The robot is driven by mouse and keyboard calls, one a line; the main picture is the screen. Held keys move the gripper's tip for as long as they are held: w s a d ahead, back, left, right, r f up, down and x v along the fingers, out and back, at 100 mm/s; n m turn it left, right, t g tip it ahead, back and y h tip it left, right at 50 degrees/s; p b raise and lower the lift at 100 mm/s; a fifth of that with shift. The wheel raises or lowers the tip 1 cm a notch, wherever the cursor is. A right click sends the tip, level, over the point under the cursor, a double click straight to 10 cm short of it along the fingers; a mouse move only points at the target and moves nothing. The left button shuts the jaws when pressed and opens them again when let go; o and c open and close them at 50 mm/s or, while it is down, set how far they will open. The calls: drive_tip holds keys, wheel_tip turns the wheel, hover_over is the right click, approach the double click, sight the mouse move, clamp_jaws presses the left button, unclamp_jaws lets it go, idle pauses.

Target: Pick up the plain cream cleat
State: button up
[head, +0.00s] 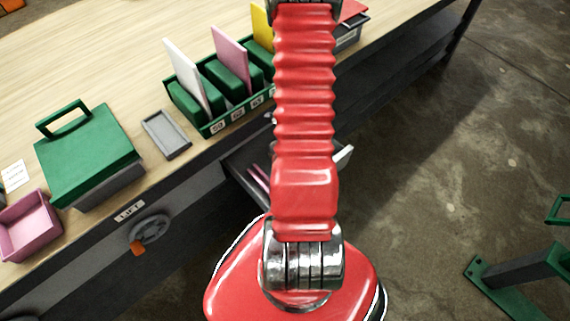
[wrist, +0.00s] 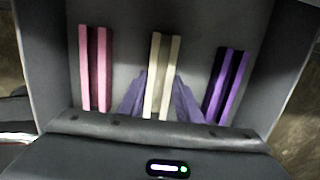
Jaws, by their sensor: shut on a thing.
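In the wrist view, the plain cream cleat (wrist: 151,78) stands in the middle of a dark grey drawer, as two pale strips with a dark gap between them. My gripper (wrist: 161,75) has a purplish finger on each side of it and is shut on it. The cleat's lower end is hidden by my gripper's housing. I cannot tell whether it is clear of the drawer floor. In the head view my red arm hides the gripper and the cream cleat; the open drawer (head: 236,166) shows partly beside the arm.
A pink cleat (wrist: 96,70) lies left of the cream one and a purple cleat (wrist: 227,85) right. Drawer walls are close on both sides. On the bench are a green-lidded box (head: 90,150), a small grey tray (head: 166,134), a pink bin (head: 30,226) and a green rack (head: 208,129) with upright panels.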

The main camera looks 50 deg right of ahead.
drive_tip(key=c, duration=0.3)
drive_tip(key=shift+c, duration=0.2)
drive_tip(key=shift+r, duration=0.3)
wheel_tip(320, 180, up, 10)
drive_tip(key=shift+f, duration=0.25)
idle(0.7)
idle(0.5)
